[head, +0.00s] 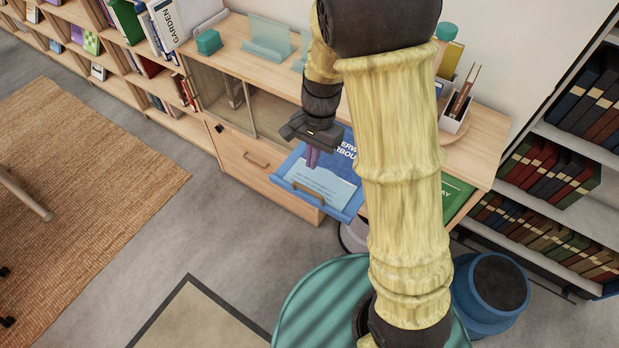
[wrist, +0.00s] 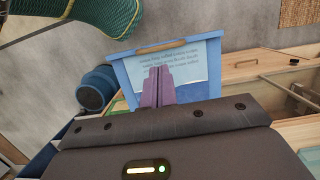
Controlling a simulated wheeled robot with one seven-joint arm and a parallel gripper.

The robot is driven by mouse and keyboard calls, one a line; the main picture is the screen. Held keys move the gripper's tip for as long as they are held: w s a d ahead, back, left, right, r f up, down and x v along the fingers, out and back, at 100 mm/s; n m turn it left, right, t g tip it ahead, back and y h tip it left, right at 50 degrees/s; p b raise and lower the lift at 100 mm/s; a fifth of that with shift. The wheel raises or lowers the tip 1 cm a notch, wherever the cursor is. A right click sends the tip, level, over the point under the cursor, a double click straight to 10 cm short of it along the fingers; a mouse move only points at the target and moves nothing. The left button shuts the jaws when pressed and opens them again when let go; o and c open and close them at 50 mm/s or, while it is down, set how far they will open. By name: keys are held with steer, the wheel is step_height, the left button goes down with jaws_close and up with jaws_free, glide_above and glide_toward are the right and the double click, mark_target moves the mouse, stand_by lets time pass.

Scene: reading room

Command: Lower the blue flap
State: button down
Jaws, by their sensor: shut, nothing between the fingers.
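The blue flap (head: 345,209) sticks out from the front of the wooden cabinet, with a pale blue printed sheet and a wooden handle (head: 308,194) near its outer edge. It also shows in the wrist view (wrist: 122,72), with its handle (wrist: 162,46) at the far edge. My gripper (head: 312,165) is over the flap's inner part, its purple fingers together and empty, pointing down. In the wrist view the fingers (wrist: 158,75) overlap the sheet; I cannot tell whether they touch it. The flap's exact tilt is hard to judge, and my arm hides part of its right side.
A green panel (head: 457,196) lies right of the flap, behind my arm. A blue stool (head: 490,292) stands at the lower right.

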glide_above(310, 196)
steer(key=f, duration=0.4)
steer(key=f+p, duration=0.1)
steer(key=f, duration=0.1)
steer(key=shift+w+f, duration=0.3)
steer(key=shift+f, duration=0.6)
